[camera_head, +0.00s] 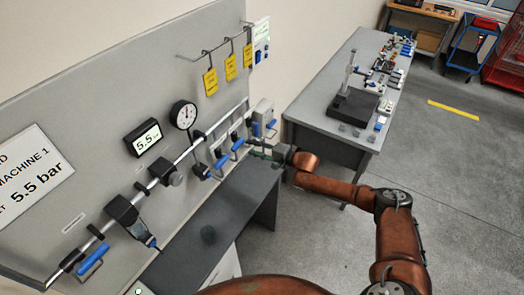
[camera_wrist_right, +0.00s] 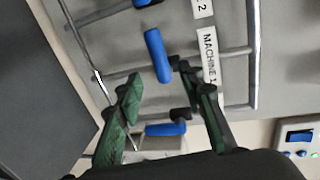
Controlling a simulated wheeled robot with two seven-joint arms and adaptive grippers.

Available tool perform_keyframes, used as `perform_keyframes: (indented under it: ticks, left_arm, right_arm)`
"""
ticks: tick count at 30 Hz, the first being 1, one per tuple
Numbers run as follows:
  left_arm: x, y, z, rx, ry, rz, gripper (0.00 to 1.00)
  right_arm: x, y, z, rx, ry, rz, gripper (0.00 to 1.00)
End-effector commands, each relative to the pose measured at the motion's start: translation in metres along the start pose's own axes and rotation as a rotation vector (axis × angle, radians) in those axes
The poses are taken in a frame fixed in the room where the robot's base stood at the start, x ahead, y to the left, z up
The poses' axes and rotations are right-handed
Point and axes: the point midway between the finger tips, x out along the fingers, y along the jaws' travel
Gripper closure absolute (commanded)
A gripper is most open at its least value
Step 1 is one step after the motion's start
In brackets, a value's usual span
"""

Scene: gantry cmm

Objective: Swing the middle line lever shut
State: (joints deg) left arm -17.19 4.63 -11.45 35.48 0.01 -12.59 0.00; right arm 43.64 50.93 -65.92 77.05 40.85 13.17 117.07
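Blue-handled levers sit along the pipework on the grey wall panel. The middle lever (camera_head: 238,144) has a blue grip on a dark stem. In the right wrist view its blue handle (camera_wrist_right: 157,55) lies just beyond my fingertips, turned differently from the handles on either side. Another blue handle (camera_wrist_right: 165,129) shows lower down between my fingers, and part of a third handle (camera_wrist_right: 142,3) shows at the top edge. My right gripper (camera_wrist_right: 162,82) has its green fingers spread, with nothing clasped. In the head view this gripper (camera_head: 262,150) is close to the levers. My left gripper is out of view.
A dark bench (camera_head: 205,215) runs below the panel. A pressure gauge (camera_head: 184,115), a 5.5 display (camera_head: 143,137) and yellow tags (camera_head: 230,67) are on the panel. Another blue lever (camera_head: 92,257) is at the lower left. A grey worktable (camera_head: 312,106) stands behind my right arm.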

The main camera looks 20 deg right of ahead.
Motion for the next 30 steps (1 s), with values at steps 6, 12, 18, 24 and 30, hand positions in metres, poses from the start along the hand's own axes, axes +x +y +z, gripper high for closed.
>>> perform_keyframes:
  ticks: [6, 12, 18, 24, 30]
  left_arm:
    - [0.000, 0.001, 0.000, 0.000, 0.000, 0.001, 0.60]
    - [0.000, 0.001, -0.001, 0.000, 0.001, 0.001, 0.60]
    - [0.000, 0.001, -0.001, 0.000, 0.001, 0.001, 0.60]
    - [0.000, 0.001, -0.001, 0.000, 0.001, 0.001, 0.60]
    - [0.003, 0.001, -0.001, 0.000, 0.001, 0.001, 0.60]
  right_arm:
    - [-0.040, 0.000, -0.001, 0.000, 0.001, 0.001, 0.65]
    - [-0.054, 0.000, 0.000, 0.000, 0.000, 0.000, 0.65]
    - [-0.056, -0.001, 0.000, 0.000, 0.000, -0.001, 0.65]
    - [-0.056, 0.000, 0.000, 0.000, 0.000, -0.001, 0.65]
    - [-0.054, 0.011, -0.002, -0.018, 0.008, 0.005, 0.65]
